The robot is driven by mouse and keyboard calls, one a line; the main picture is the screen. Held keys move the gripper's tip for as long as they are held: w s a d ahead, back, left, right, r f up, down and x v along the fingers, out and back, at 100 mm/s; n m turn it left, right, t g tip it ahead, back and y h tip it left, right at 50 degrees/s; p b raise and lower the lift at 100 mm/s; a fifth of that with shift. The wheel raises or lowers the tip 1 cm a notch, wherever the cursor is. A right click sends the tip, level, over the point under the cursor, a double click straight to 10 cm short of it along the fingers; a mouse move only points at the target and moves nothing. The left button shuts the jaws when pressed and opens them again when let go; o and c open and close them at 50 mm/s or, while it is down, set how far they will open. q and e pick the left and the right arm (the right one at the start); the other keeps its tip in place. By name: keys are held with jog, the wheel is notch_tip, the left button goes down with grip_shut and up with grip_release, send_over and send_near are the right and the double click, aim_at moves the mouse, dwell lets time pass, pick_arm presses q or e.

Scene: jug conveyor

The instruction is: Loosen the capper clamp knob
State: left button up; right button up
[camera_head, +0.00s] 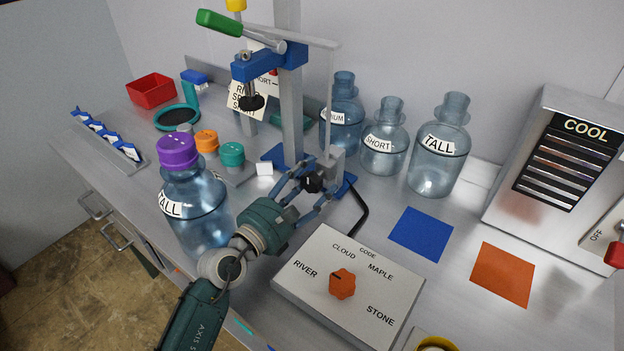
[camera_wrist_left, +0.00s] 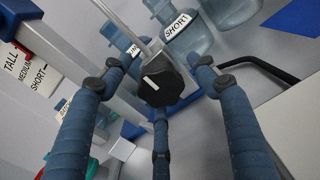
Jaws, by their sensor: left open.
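The capper (camera_head: 291,100) is a grey upright post on a blue base, with a blue head and a green-handled lever (camera_head: 220,23) at the top. Its black clamp knob (camera_head: 313,183) sits low on a grey block (camera_head: 331,165) beside the post. In the left wrist view the knob (camera_wrist_left: 160,82) is faceted, with a white mark on its face. My left gripper (camera_head: 309,187) is open, its fingers spread around the knob. In the wrist view, gaps show between the fingers and the knob. My right gripper is not in view.
A capped TALL jug (camera_head: 190,215) stands left of my left arm. Several uncapped jugs (camera_head: 384,140) stand behind the capper. A dial box (camera_head: 350,285) with an orange knob lies close in front. Blue (camera_head: 421,233) and orange (camera_head: 502,274) squares mark clear counter at right.

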pick_arm(q)
jog(key=c, duration=1.2)
jog(key=shift+o, duration=0.2)
